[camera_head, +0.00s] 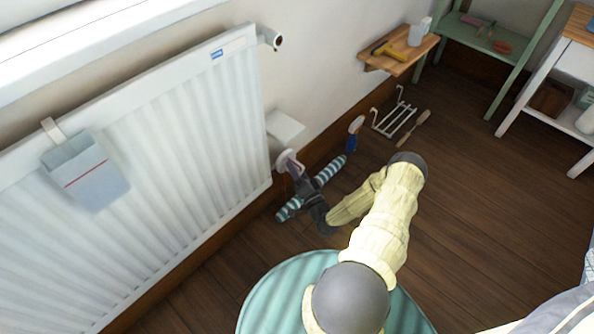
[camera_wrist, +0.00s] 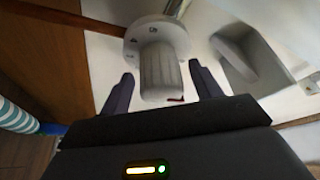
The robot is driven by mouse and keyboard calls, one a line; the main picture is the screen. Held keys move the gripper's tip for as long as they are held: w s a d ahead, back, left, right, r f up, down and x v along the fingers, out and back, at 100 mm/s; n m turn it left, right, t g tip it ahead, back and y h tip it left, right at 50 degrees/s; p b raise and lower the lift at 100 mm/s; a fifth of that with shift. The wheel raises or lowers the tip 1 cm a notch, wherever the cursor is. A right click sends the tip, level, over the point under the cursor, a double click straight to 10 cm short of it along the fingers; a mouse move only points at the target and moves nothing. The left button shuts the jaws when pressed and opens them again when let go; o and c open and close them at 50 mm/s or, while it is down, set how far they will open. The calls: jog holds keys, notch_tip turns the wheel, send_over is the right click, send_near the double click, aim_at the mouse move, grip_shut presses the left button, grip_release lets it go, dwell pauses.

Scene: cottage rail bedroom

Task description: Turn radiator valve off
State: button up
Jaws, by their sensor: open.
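The radiator valve (camera_head: 284,157) is a pale round knob at the lower right end of the white radiator (camera_head: 190,120). In the wrist view the valve's ribbed grey grip (camera_wrist: 158,66) points toward me, with a round collar (camera_wrist: 138,38) bearing small dark symbols behind it. A small red mark shows near the grip's end. My gripper (camera_wrist: 163,88) is open, one dark finger on each side of the grip, with visible gaps on both sides.
A white wall box (camera_head: 285,127) is just above the valve. A teal-striped roll (camera_head: 330,172) lies on the floor behind my gripper. A blue bottle (camera_head: 354,133), a white rack (camera_head: 393,118) and a brush (camera_head: 414,127) are farther along the wall. A grey pouch (camera_head: 86,170) hangs on the radiator.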

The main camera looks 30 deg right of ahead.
jog(key=p+v, duration=0.4)
jog(key=v, duration=0.8)
